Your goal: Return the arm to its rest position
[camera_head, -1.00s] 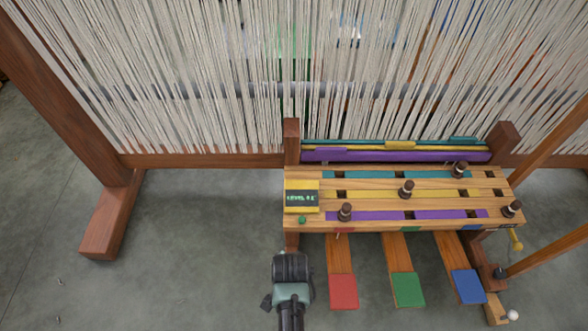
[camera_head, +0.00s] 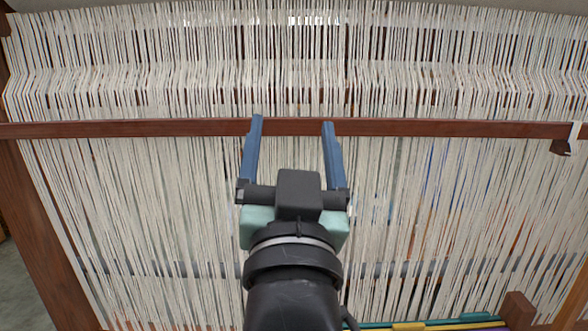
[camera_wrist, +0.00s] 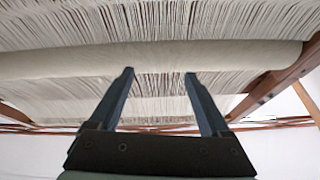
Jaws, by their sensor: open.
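My gripper (camera_head: 291,122) is raised in front of the loom's hanging pale threads (camera_head: 150,200) in the head view. Its two blue fingers stand wide apart and point up, with nothing between them. In the wrist view my gripper (camera_wrist: 160,75) also shows open and empty, with pale threads (camera_wrist: 190,18) and a cloth-covered roller (camera_wrist: 60,60) beyond the fingers. I cannot tell how far the fingertips are from the threads.
A wooden crossbar (camera_head: 420,127) runs across the threads behind the fingertips. A wooden loom post (camera_head: 35,230) stands at left. Teal and yellow strips (camera_head: 430,325) and a wooden block (camera_head: 518,308) show at the bottom right.

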